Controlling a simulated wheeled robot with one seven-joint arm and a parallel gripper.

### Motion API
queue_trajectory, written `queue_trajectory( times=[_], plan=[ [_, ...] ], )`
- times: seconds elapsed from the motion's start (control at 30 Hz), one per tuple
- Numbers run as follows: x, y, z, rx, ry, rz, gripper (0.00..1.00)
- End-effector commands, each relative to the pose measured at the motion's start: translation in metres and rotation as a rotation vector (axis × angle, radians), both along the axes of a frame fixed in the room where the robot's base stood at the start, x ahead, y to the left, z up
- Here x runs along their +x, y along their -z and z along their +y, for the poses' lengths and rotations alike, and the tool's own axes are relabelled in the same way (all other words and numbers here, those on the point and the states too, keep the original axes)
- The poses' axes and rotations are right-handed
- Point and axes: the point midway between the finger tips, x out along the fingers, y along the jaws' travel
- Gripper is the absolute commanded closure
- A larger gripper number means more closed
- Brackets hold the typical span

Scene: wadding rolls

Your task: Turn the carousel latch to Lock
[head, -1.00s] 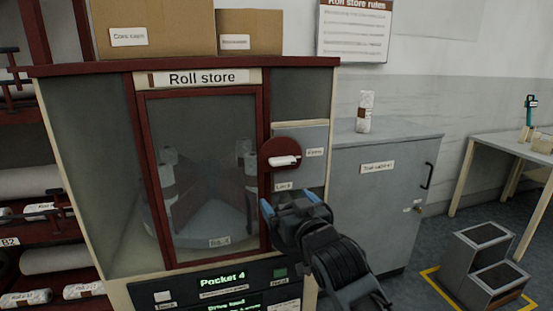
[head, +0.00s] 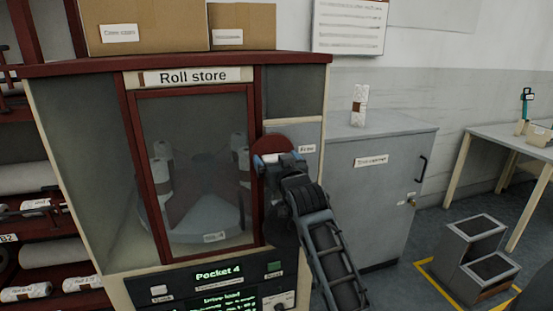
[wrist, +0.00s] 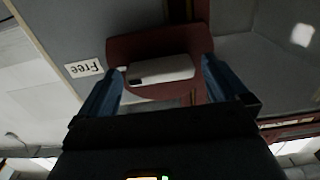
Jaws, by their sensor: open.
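The latch is a dark red disc (head: 268,146) with a white handle bar (head: 272,157) on the panel right of the Roll store door. The bar lies about level, with the Free label (head: 307,149) to its right. In the wrist view, turned upside down, the white bar (wrist: 162,70) lies between the two blue fingertips of my gripper (wrist: 162,78), near both its ends. My gripper (head: 280,162) is open in front of the latch. Whether the fingers touch the bar I cannot tell. The Lock label is hidden behind my gripper.
Behind the glass door (head: 195,165) are several white rolls on a carousel. A control panel showing Packet 4 (head: 213,274) is below. A grey cabinet (head: 375,190) with one roll (head: 360,105) on top stands right. A step stool (head: 475,255) stands on the floor further right.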

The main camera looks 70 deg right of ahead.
Motion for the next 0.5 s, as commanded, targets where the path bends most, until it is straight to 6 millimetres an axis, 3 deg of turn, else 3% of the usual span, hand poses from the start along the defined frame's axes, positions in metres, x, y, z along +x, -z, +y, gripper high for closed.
queue_trajectory(
  times=[0.27,0.5],
  plan=[
    [0.0011,0.0004,-0.0009,0.000,-0.001,0.000,0.01],
    [0.0010,0.0003,-0.0007,0.000,-0.001,0.000,0.24]
  ],
)
